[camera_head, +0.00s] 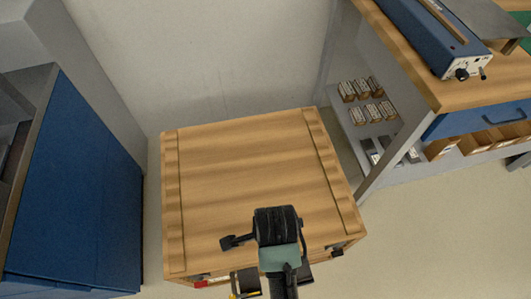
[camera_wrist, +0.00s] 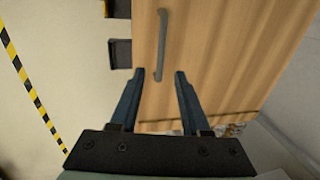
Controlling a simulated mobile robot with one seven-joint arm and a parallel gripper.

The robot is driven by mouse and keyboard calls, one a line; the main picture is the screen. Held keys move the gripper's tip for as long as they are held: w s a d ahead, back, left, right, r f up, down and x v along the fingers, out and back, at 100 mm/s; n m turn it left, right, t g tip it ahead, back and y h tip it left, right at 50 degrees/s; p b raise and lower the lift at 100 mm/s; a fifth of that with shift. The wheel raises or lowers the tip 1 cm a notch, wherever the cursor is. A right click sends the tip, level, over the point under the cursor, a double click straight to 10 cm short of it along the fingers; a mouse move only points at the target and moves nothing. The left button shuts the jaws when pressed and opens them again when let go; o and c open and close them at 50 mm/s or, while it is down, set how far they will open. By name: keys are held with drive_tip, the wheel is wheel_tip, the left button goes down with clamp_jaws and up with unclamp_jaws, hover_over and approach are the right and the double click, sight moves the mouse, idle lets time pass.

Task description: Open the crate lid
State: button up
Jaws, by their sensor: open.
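The wooden crate (camera_head: 200,277) stands on the floor, and its plank lid (camera_head: 245,165) lies flat over the top, with a raised strip along each side. My gripper (camera_head: 277,225) is over the lid's front part, and hides some of the front edge. In the wrist view, a grey bar handle (camera_wrist: 163,35) is fixed to a wooden face. My open gripper (camera_wrist: 159,72) points at this handle, with its near end between the fingertips in the picture. The jaws hold nothing. I cannot tell whether a finger touches the handle.
A blue cabinet (camera_head: 80,190) stands close on the left. A workbench (camera_head: 420,60) with shelves of small boxes stands at the right. A pale wall (camera_head: 200,50) is behind the crate. Floor (camera_head: 440,240) is clear at front right. Yellow-black floor tape (camera_wrist: 30,80) shows in the wrist view.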

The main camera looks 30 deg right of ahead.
drive_tip(key=f+b, duration=0.1)
drive_tip(key=f, duration=0.2)
drive_tip(key=w+f+b, duration=0.1)
drive_tip(key=f, duration=0.3)
drive_tip(key=w+f+b, duration=0.1)
drive_tip(key=f, duration=0.2)
drive_tip(key=shift+d+f, duration=0.3)
clamp_jaws()
idle(0.9)
